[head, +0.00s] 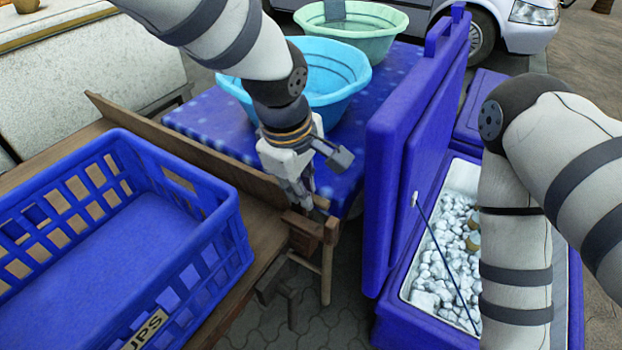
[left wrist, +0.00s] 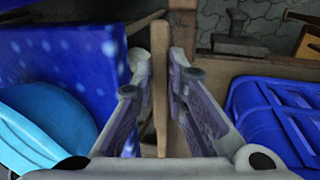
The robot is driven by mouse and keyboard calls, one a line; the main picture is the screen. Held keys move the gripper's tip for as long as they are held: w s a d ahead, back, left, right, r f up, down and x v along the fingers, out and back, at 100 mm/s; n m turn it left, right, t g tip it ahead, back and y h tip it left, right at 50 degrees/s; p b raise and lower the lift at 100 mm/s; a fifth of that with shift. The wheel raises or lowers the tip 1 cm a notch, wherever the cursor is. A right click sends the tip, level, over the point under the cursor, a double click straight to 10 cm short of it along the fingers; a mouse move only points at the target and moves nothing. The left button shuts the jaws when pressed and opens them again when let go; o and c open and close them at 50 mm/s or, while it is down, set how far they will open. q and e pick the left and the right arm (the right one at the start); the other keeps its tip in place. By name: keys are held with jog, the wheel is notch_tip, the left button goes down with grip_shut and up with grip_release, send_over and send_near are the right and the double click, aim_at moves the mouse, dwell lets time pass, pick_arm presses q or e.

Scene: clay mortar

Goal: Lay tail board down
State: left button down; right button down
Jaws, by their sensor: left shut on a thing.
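The tail board (head: 190,150) is a long brown wooden plank standing on edge along the far side of the wooden cart bed (head: 262,225). My left gripper (head: 303,198) is at the board's near right end, pointing down and shut on it. In the left wrist view the board (left wrist: 160,95) runs as a thin wooden edge between the two fingers of the left gripper (left wrist: 160,62). The fingers hide part of the board's end. My right arm comes in at the right, and its gripper is out of the frame.
A blue crate (head: 225,235) stands on the cart bed close to the board. Beyond it, a blue-covered table (head: 205,122) holds a light blue basin (head: 340,110) and a green basin (head: 385,45). An open blue cooler (head: 388,300) with ice stands at right.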

pick_arm(q)
jog(key=shift+s+a+f+t+h, duration=0.25)
jog(key=shift+s+a+t, duration=0.15)
jog(key=shift+s, duration=0.1)
jog(key=shift+s+a+f+t+h, duration=0.1)
jog(key=shift+s+a+t+h, duration=0.2)
jog(key=shift+s, duration=0.2)
jog(key=shift+s+a+f, duration=0.35)
jog(key=shift+s+a, duration=0.05)
jog(key=shift+s, duration=0.1)
jog(key=shift+s+a+f, duration=0.3)
jog(key=shift+s+a, duration=0.05)
jog(key=shift+s, duration=0.15)
